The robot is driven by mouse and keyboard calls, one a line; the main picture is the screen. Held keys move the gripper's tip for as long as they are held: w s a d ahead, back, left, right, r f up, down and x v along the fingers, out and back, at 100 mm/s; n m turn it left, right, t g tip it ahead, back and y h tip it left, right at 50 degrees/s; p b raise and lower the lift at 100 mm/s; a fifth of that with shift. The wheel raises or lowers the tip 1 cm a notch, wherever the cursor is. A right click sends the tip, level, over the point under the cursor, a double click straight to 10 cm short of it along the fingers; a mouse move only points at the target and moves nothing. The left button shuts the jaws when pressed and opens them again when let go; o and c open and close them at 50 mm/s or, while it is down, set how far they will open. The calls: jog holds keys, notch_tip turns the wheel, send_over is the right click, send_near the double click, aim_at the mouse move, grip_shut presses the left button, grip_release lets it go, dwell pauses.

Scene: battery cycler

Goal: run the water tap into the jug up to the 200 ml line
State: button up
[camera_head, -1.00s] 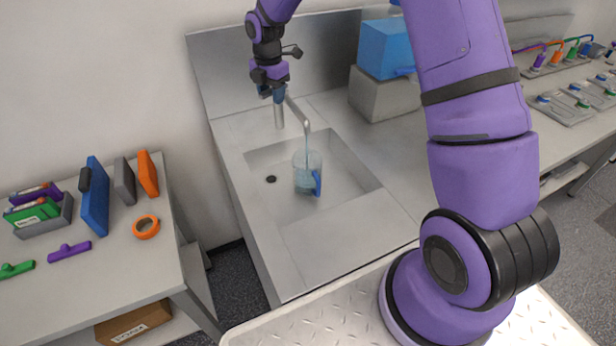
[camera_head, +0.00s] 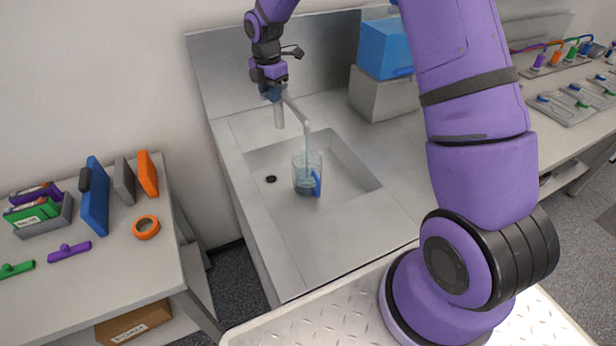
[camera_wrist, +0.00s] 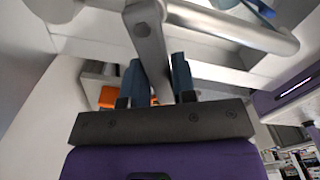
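The clear jug (camera_head: 299,176) with a blue handle (camera_head: 316,183) stands upright in the sink under the spout of the tap (camera_head: 306,128). A pale bluish stream seems to run from the spout into it. Bluish water shows low in the jug; its level against any line is too small to read. My gripper (camera_head: 271,93) is at the top of the tap's post, left of the spout. In the wrist view, the tap's lever (camera_wrist: 149,42) passes between my two blue-grey fingers (camera_wrist: 160,78), which sit close on both its sides.
The sink basin (camera_head: 345,178) is otherwise empty, with a dark drain (camera_head: 271,179) left of the jug. A blue box (camera_head: 385,48) on a grey block (camera_head: 384,95) stands behind right. A side table (camera_head: 110,265) at left holds an orange tape roll (camera_head: 146,227) and small items.

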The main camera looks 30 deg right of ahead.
jog(key=m, duration=0.1)
jog(key=w+m, duration=0.1)
jog(key=m, duration=0.1)
jog(key=w+m, duration=0.1)
jog(key=shift+a+m, duration=0.25)
jog(key=shift+m, duration=0.15)
jog(key=shift+w, duration=0.35)
jog(key=shift+o, duration=1.2)
notch_tip(320, 180, up, 8)
jog(key=shift+w, duration=0.2)
